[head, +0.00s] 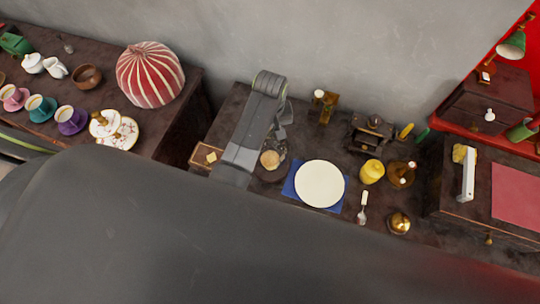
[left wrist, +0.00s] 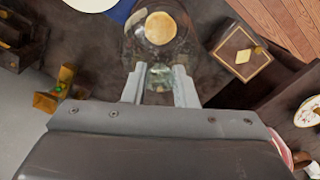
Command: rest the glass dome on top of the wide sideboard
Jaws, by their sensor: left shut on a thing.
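The clear glass dome (left wrist: 160,58) is between the fingertips of my left gripper (left wrist: 160,80) in the left wrist view, gripped at its narrow end. A round tan bun or cake (left wrist: 160,28) shows through the glass. In the head view my left gripper (head: 278,135) is over the middle dark wooden furniture top (head: 235,105), just behind that bun (head: 270,160), and the dome is barely visible there. I cannot tell whether the dome touches the surface. Which dark top is the wide sideboard is not clear. My right gripper is not in view.
A white plate (head: 320,184) on a blue mat, a yellow pot (head: 371,172) and a brass bell (head: 398,222) stand close on the right. The left top holds several cups and a red striped dome (head: 150,74). A small box (head: 206,156) sits left of the bun.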

